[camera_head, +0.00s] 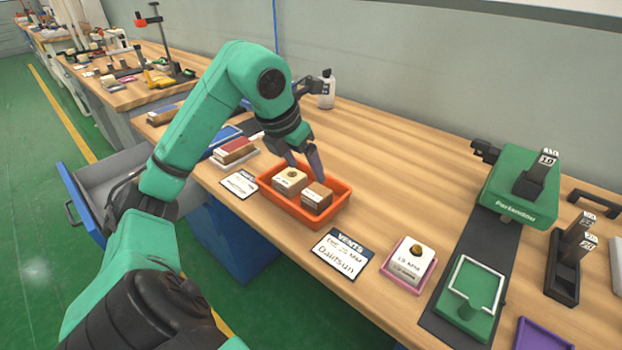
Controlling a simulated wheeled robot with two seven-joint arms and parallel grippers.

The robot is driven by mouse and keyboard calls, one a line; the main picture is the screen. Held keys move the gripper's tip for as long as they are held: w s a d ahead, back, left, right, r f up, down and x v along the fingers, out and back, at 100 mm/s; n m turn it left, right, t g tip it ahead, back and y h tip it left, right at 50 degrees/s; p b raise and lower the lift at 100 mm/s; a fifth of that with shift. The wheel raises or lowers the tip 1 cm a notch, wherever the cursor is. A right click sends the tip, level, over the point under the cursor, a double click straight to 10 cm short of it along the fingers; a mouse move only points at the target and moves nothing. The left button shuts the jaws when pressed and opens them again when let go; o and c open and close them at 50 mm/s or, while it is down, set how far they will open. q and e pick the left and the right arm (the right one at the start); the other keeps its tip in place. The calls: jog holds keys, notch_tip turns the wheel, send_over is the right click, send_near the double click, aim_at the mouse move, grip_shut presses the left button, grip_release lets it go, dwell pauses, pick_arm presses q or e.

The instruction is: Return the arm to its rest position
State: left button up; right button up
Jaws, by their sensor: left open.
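My left arm (205,125) comes in from the lower left, arches up and bends down over the workbench. My left gripper (305,166) points down with its fingers apart, over the back part of an orange tray (334,214). No block is seen between the fingers. My right gripper is not in view.
A white bottle (327,90) stands behind the gripper. A red-topped block (234,150) lies left of the tray. A label card (341,254) and a white block on a pink tray (410,259) lie right of it. A green fixture (520,185) stands farther right. An open drawer (95,185) juts out left.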

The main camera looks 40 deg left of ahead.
pick_arm(q)
jog(key=shift+s+r, duration=0.15)
jog(key=shift+r, duration=0.15)
